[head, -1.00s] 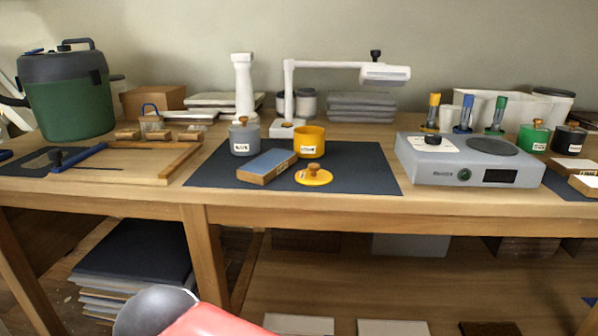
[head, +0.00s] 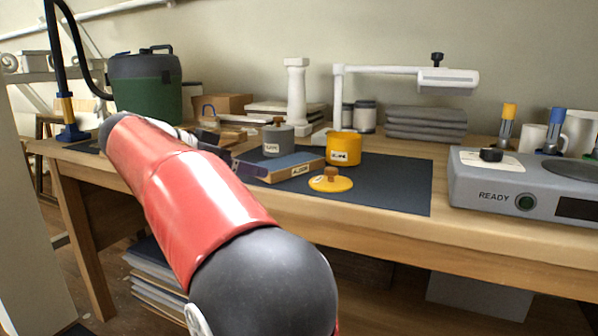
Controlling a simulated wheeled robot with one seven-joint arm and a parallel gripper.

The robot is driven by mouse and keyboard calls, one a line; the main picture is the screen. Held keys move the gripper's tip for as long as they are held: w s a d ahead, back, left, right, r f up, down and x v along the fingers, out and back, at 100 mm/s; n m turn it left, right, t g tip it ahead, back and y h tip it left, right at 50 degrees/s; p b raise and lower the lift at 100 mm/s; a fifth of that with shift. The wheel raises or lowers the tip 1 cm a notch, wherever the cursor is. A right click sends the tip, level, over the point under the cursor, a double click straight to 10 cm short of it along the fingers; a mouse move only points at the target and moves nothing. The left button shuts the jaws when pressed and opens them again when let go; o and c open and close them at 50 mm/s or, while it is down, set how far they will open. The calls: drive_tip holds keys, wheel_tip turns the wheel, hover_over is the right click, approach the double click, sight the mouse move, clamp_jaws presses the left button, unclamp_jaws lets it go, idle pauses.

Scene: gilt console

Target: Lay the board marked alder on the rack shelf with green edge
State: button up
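A board (head: 285,167) with a blue top and wooden edges lies on the dark mat (head: 395,185) on the bench. Its small white front label seems to read alder. I see no rack shelf with a green edge in this view.
A yellow pot (head: 344,148), its yellow lid (head: 331,181) and a grey pot (head: 278,141) stand close to the board. A scale (head: 520,185) showing READY is at the right. A white lamp (head: 445,80) and a green canister (head: 146,92) stand farther back.

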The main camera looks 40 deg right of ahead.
sight(271, 166)
drive_tip(key=x, duration=0.4)
drive_tip(key=r+x, duration=0.1)
drive_tip(key=x, duration=0.2)
drive_tip(key=shift+s+d, duration=0.2)
drive_tip(key=shift+d, duration=0.15)
drive_tip(key=shift+d+f, duration=0.25)
drive_tip(key=shift+d, duration=0.25)
drive_tip(key=c, duration=1.2)
drive_tip(key=shift+r, duration=0.1)
